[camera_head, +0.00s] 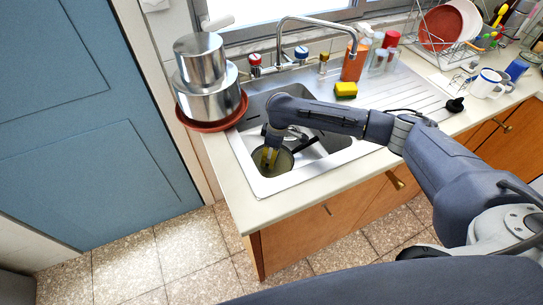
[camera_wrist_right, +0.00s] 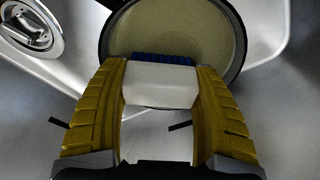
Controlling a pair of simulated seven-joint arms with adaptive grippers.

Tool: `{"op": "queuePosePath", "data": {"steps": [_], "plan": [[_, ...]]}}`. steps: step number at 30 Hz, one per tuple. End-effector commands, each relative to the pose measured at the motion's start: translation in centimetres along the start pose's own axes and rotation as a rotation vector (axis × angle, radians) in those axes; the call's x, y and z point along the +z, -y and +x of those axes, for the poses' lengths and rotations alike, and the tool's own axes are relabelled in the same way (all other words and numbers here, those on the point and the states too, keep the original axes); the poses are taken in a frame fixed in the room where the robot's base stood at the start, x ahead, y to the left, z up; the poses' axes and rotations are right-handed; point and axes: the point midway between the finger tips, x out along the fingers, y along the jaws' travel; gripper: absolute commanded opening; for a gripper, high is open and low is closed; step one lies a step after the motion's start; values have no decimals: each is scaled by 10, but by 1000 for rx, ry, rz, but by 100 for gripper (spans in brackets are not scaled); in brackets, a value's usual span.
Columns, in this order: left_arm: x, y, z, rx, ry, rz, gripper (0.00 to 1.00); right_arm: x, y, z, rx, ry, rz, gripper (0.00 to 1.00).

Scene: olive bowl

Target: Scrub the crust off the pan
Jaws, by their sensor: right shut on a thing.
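The pan (camera_head: 285,161) sits in the sink basin, with its dark handle pointing up and right. In the right wrist view the pan (camera_wrist_right: 175,32) shows a beige inside and a dark rim; I cannot make out a distinct crust. My right gripper (camera_head: 269,157) reaches down into the sink over the pan. In the wrist view its yellow fingers (camera_wrist_right: 160,88) are shut on a white brush (camera_wrist_right: 160,82) with blue bristles facing the pan. The brush overlaps the pan's near part; I cannot tell whether the bristles touch it. My left gripper is not in view.
The steel sink (camera_head: 330,158) has a drain (camera_wrist_right: 33,25) beside the pan. The faucet (camera_head: 318,21) arches behind. Stacked pots (camera_head: 205,85) stand left of the basin. A sponge (camera_head: 345,90), bottles (camera_head: 355,60), a dish rack (camera_head: 440,48) and a mug (camera_head: 487,83) stand right.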

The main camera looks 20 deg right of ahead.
Motion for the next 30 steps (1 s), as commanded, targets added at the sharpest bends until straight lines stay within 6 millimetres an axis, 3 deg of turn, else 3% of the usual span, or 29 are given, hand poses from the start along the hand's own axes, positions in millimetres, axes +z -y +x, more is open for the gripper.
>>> {"op": "queuePosePath", "data": {"steps": [15, 30], "plan": [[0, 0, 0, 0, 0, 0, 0, -6, 0, -42, 1, 0, 0, 37], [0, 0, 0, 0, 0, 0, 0, -7, 0, -49, 0, 1, 0, 37]]}}
